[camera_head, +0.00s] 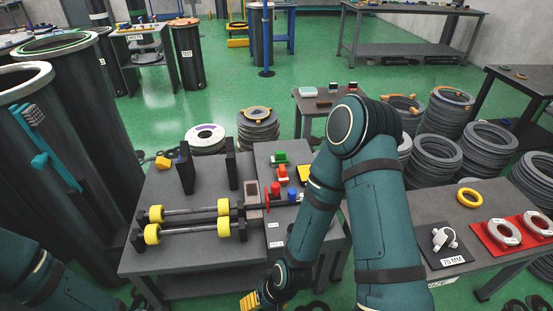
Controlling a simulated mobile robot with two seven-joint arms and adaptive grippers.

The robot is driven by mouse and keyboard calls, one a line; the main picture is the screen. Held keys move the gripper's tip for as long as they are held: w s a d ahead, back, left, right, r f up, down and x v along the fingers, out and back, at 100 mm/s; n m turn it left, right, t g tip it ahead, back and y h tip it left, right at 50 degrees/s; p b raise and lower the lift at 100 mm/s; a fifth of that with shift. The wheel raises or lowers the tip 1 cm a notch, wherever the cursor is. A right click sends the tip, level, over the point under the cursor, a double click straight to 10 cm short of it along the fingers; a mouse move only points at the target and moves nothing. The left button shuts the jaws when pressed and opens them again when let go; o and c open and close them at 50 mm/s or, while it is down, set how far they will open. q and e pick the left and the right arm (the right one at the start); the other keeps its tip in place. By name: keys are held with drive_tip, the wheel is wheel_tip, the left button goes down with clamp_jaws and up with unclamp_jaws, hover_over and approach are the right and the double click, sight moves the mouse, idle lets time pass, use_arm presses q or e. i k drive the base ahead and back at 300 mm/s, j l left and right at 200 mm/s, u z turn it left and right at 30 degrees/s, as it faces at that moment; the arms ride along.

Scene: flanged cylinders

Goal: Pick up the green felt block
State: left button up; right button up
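My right arm bends down in front of the table. The yellow part of my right gripper (250,300) shows at the bottom edge, well below and apart from the green block; its finger opening cannot be made out. Only part of my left arm shows at the lower left, and its gripper is out of view.
Tall dark cylinders stand left. Stacks of grey rings (435,160) and a table with a red tray (488,234) stand right.

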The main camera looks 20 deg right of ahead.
sight(281, 157)
drive_tip(key=i+l, duration=0.25)
drive_tip(key=i, duration=0.2)
drive_tip(key=i+l, duration=0.2)
drive_tip(key=i, duration=0.25)
